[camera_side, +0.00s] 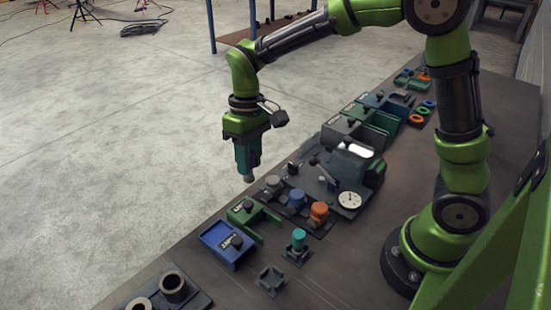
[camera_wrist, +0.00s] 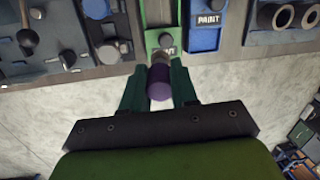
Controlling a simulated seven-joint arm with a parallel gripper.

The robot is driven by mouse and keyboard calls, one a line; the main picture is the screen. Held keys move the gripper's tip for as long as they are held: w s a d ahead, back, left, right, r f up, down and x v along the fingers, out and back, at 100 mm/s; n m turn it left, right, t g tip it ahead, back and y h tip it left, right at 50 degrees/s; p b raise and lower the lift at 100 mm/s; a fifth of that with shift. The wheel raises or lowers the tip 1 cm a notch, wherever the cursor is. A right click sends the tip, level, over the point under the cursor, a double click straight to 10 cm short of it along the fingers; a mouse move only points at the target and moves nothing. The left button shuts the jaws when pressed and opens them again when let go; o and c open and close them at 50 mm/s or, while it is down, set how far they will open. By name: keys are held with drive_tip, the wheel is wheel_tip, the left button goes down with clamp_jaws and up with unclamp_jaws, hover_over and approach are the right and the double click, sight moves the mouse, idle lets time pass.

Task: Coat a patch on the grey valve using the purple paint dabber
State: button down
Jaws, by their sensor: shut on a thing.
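My gripper (camera_wrist: 159,88) is shut on the purple paint dabber (camera_wrist: 159,86), with a green finger on each side of its purple body. The dabber's greyish tip points away from the palm in the wrist view. In the side view my gripper (camera_side: 247,165) points down, and the tip (camera_side: 249,178) shows below the fingers, apart from the valves. The grey valve (camera_side: 272,183) sits on the dark panel, to the right of the tip and beside a blue valve (camera_side: 297,198) and an orange valve (camera_side: 318,210). A grey knob, likely this valve (camera_wrist: 107,52), shows left of the dabber in the wrist view.
A green paint box (camera_side: 246,212) and a blue paint box (camera_side: 222,236) stand near the bench edge. A teal dabber (camera_side: 298,238) stands in a holder, beside an empty holder (camera_side: 270,282). A gauge (camera_side: 349,200) and lever are on the panel. Open floor lies left.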

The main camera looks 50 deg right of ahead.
drive_tip(key=a+f+m+y, duration=0.1)
drive_tip(key=a+f+y, duration=0.1)
drive_tip(key=a, duration=0.8)
drive_tip(key=shift+g, duration=0.4)
drive_tip(key=shift+w+d+f, duration=0.1)
drive_tip(key=shift+w+f, duration=0.05)
drive_tip(key=shift+f, duration=0.9)
drive_tip(key=shift+w+d+f, duration=0.1)
drive_tip(key=shift+f, duration=0.9)
drive_tip(key=shift+w+d+f, duration=0.1)
drive_tip(key=shift+w+f, duration=0.05)
drive_tip(key=shift+f, duration=0.9)
drive_tip(key=shift+f, duration=0.7)
drive_tip(key=shift+r, duration=0.1)
wheel_tip(320, 180, up, 7)
